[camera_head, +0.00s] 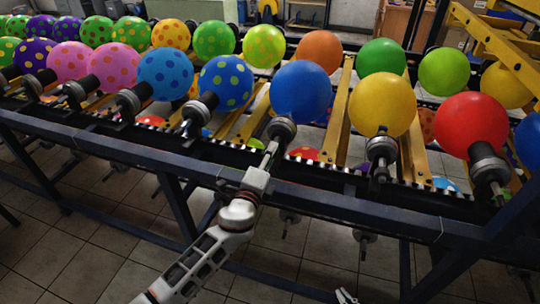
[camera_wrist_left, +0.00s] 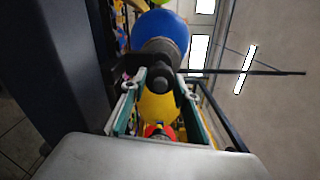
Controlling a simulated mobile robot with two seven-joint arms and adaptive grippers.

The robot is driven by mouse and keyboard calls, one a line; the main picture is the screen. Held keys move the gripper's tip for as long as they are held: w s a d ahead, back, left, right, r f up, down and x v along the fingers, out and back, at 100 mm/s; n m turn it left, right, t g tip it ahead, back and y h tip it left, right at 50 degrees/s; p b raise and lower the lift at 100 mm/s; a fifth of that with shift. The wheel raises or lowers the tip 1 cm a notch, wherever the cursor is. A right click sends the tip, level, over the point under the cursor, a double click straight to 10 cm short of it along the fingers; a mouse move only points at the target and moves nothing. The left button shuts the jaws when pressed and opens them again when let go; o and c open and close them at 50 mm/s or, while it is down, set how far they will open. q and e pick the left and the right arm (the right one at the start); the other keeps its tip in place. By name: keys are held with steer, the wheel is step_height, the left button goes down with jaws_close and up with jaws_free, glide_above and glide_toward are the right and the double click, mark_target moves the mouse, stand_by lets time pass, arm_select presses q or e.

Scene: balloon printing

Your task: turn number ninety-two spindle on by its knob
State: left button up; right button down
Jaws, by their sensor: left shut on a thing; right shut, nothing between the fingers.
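The spindle (camera_head: 281,130) with the plain blue balloon (camera_head: 300,91) sits on the near rail of the rack. My left gripper (camera_head: 269,155) reaches up to this spindle's near end and is shut on its knob. In the left wrist view the dark round knob (camera_wrist_left: 160,84) sits between the two fingers of my left gripper (camera_wrist_left: 157,90), with the grey spindle body (camera_wrist_left: 160,51) and the blue balloon (camera_wrist_left: 158,29) beyond it. No number can be read on the spindle. Only the tips of my right gripper (camera_head: 345,296) show at the bottom edge, shut and empty.
Neighbouring spindles carry a dotted blue balloon (camera_head: 225,83) on the left and a yellow balloon (camera_head: 382,104) on the right. A dark blue frame beam (camera_head: 330,201) runs across in front, below the spindles. The tiled floor (camera_head: 110,235) in front is clear.

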arm_select(q)
steer(key=o, duration=1.1)
steer(key=v, duration=1.2)
steer(key=s+a+f+n+g+y, duration=0.1)
steer(key=s+a+f+n+g, duration=0.1)
steer(key=s+a+f+n, duration=0.3)
steer(key=s+a+f+n+g+y, duration=0.1)
steer(key=s+a+f+n+g, duration=0.1)
steer(key=s+a+f+n, duration=0.3)
steer(key=s+a+f+n+g, duration=0.2)
steer(key=s+a+f+n, duration=0.4)
steer(key=s+f+n, duration=0.3)
steer(key=shift+s+f+y, duration=0.4)
steer(key=shift+s+f, duration=1.15)
steer(key=shift+f, duration=0.05)
